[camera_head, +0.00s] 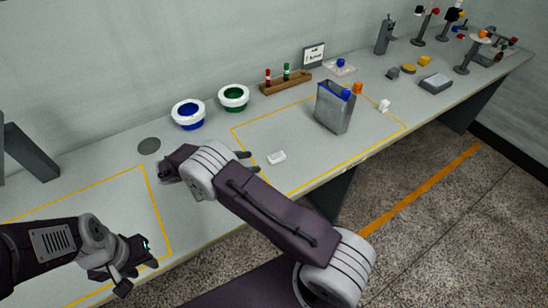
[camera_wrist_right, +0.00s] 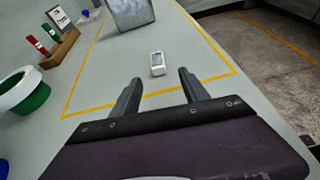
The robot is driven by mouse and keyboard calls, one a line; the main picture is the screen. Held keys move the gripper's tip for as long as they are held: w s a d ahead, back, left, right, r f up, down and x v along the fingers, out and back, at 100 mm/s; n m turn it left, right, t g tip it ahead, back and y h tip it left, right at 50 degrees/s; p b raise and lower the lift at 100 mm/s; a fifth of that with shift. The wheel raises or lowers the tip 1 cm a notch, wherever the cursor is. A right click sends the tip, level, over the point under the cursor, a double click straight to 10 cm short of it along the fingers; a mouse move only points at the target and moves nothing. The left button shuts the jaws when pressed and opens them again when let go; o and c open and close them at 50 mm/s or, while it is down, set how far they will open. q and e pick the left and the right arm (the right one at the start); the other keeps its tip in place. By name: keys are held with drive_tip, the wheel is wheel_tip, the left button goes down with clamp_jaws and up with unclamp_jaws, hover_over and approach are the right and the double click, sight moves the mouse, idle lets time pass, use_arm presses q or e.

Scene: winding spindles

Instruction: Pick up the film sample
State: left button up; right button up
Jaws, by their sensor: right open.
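A small white block (camera_head: 276,157), which I take to be the film sample, lies on the table inside the yellow-outlined area. It also shows in the right wrist view (camera_wrist_right: 157,64), just beyond the fingertips and roughly centred between them. My right gripper (camera_head: 249,161) is open and empty, just left of the block in the head view and apart from it. The right wrist view shows its two fingers (camera_wrist_right: 160,78) spread wide. My left gripper (camera_head: 138,275) is near the table's front edge at the lower left, its fingers apart with nothing between them.
A grey metal container (camera_head: 333,110) stands further along, with blue and orange items at its top. Blue (camera_head: 187,115) and green (camera_head: 233,98) round bowls and a wooden rack (camera_head: 286,84) line the back. A small white piece (camera_head: 384,105) lies right of the container. Table around the block is clear.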

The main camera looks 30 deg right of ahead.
sight(271, 159)
drive_tip(key=x, duration=0.3)
drive_tip(key=shift+w+d+f, duration=0.2)
drive_tip(key=shift+w, duration=0.05)
drive_tip(key=p+x, duration=0.1)
drive_tip(key=x, duration=0.4)
drive_tip(key=shift+d, duration=0.15)
clamp_jaws()
